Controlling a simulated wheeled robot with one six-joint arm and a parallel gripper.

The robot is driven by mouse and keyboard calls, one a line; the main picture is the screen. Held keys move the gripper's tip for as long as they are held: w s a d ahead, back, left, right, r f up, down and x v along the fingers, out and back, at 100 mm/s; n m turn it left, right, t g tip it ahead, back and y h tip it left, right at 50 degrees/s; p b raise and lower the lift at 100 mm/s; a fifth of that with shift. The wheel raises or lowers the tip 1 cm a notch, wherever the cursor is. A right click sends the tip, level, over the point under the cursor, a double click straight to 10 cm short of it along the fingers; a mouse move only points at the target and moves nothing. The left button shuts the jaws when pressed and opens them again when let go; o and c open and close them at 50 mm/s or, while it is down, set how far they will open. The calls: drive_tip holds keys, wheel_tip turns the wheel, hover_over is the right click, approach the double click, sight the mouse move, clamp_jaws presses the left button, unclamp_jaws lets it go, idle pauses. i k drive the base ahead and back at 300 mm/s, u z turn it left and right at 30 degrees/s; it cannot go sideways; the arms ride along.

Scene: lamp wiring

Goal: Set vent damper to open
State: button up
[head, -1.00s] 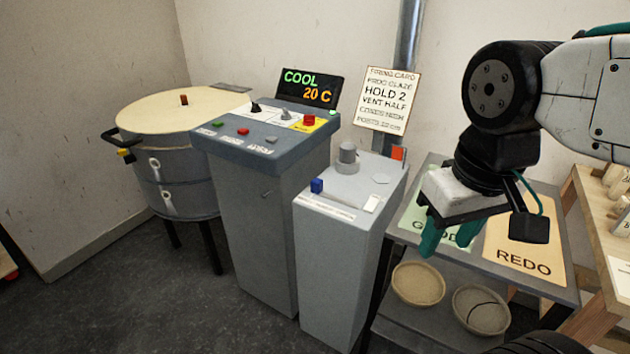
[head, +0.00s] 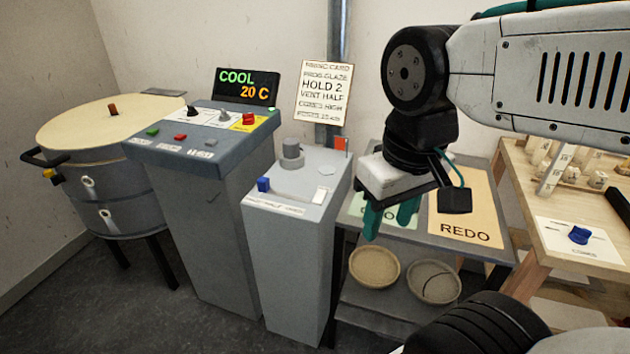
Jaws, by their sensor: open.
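The vent damper control is a grey pedestal (head: 290,265) with a pale slot on its top and a small blue handle (head: 263,184) at the slot's left end. A printed label (head: 274,206) runs along the front edge, too small to read surely. A metal duct (head: 337,60) rises behind it. My gripper (head: 391,217) hangs to the right of the pedestal, over the table with the sorting mats, with green fingers pointing down. It is open, empty and well apart from the blue handle.
A control console (head: 205,150) with buttons and a display (head: 246,87) reading COOL 20 C stands left of the pedestal. A round kiln (head: 105,125) is farther left. A card (head: 324,91) reads VENT HALF. A wooden bench (head: 560,210) stands right. Floor in front is clear.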

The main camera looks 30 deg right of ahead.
sight(262, 184)
drive_tip(key=k, duration=0.45)
drive_tip(key=u, duration=0.7)
drive_tip(key=i, duration=1.35)
drive_tip(key=z, duration=0.55)
